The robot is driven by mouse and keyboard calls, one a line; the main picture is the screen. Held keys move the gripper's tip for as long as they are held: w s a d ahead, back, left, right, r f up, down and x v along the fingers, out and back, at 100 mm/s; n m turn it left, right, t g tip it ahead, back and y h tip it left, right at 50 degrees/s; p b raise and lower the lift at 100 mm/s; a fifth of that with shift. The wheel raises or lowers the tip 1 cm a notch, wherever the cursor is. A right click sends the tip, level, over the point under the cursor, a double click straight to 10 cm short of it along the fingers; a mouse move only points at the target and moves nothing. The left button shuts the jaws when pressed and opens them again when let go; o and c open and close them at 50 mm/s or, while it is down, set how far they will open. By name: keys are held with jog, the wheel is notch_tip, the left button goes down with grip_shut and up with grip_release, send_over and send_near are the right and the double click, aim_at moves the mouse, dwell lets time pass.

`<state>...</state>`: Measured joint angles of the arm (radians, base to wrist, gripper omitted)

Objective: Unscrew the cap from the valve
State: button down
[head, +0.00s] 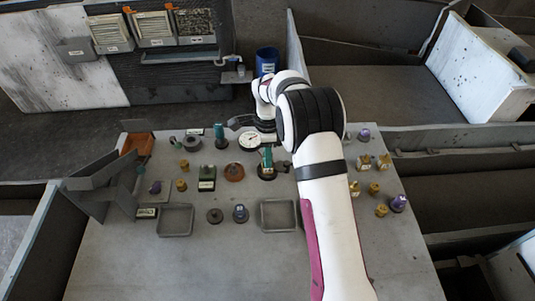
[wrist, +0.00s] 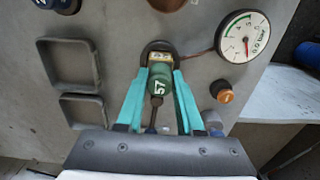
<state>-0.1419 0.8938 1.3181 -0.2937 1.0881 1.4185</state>
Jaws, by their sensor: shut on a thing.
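A green cap (wrist: 159,84) marked 57 sits between the two teal fingers of my gripper (wrist: 161,76) in the wrist view. The fingers close on its sides. Beyond it is a yellowish label and a dark round base (wrist: 151,48), which looks like the valve. The cap is in line with this base; I cannot tell whether it is still threaded on. My arm hides some of that area.
A round pressure gauge (wrist: 245,37) stands close by on the right in the wrist view, with an orange-topped knob (wrist: 225,96) below it. Two shallow grey trays (head: 175,234) (head: 278,228) lie at the front. Several brass and purple fittings stand at the right.

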dwell(0.3)
jog(key=n, duration=1.4)
jog(key=shift+r, duration=0.5)
dwell(0.5)
jog(key=shift+r, duration=2.5)
